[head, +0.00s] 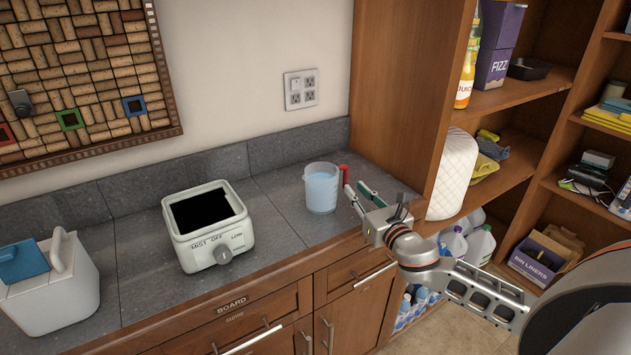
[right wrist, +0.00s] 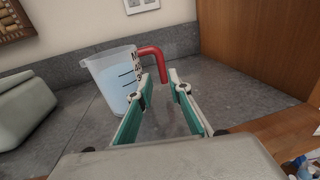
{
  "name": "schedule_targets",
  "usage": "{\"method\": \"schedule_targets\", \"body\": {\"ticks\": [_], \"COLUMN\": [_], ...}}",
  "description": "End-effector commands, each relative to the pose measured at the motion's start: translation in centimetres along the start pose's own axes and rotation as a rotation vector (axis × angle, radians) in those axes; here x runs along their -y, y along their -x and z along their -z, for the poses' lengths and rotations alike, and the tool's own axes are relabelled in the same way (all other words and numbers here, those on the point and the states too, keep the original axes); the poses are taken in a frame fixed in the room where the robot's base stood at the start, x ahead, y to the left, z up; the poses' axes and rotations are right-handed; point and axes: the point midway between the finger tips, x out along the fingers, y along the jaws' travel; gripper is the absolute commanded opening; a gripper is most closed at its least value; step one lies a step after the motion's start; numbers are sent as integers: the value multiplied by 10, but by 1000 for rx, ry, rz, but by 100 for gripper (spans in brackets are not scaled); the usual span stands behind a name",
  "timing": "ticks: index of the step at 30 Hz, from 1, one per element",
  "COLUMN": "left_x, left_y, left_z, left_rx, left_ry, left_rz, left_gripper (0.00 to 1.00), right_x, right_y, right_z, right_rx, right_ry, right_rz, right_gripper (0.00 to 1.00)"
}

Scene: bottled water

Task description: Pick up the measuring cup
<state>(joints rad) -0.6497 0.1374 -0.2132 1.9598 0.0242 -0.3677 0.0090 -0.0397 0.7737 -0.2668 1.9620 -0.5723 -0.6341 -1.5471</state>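The measuring cup (head: 321,190) is clear with pale blue contents and stands upright on the grey counter (head: 283,205). Its red handle (head: 343,172) points right, toward my right gripper. In the right wrist view the cup (right wrist: 113,82) is left of centre, with dark markings on its side. Its red handle (right wrist: 160,62) appears just beyond the fingertips. My right gripper (head: 356,187) is open and empty, just right of the cup; its two fingers also show in the wrist view (right wrist: 162,88). I cannot tell whether a finger touches the handle. My left gripper is not in view.
A pale mist device (head: 212,228) with a dark open top stands left of the cup. A white container with a blue top (head: 50,285) is at far left. A wooden cabinet side (head: 405,90) rises right of the counter, beside shelves of goods. A wall is behind.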

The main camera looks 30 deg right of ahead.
Motion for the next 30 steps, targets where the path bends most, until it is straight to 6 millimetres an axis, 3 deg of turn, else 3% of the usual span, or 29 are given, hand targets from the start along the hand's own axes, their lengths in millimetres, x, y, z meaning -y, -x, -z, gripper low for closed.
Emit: {"method": "schedule_targets", "body": {"ticks": [5,13,21,30], "left_x": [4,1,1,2], "left_y": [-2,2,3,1], "left_z": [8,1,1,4], "left_rx": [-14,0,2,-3], "left_ry": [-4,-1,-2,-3], "left_rz": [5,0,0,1], "left_gripper": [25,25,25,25], "right_x": [0,1,3,3], "right_y": [-8,-33,-69,-78], "right_z": [0,0,1,2], "right_rx": [1,0,1,-1], "right_ry": [-2,-4,-6,-4], "right_rz": [0,0,0,-1], "right_gripper": [19,19,19,19]}}
